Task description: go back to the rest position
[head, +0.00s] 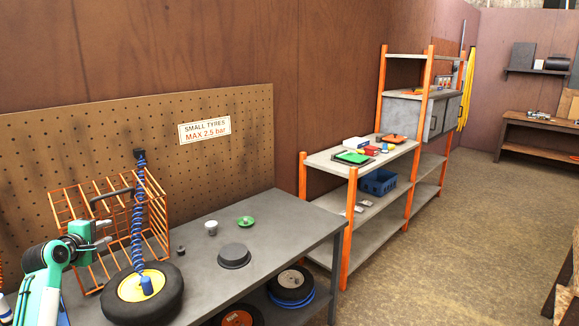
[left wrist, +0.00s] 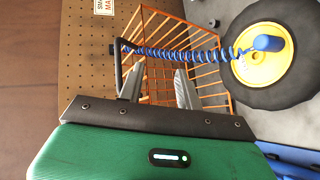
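My left gripper (head: 105,234) is at the left, in front of the orange wire cage (head: 153,205) on the grey workbench. Its two silver fingers are apart with nothing between them; they also show apart in the left wrist view (left wrist: 157,88). A black tyre with a yellow hub (head: 170,297) lies flat on the bench just to the right of the gripper, not touching it. A blue coiled hose (head: 138,215) runs from up by the pegboard down to a blue piece on the hub. My right gripper is not in view.
Orange-posted shelves (head: 350,215) stand to the right. The floor (head: 460,240) beyond is clear.

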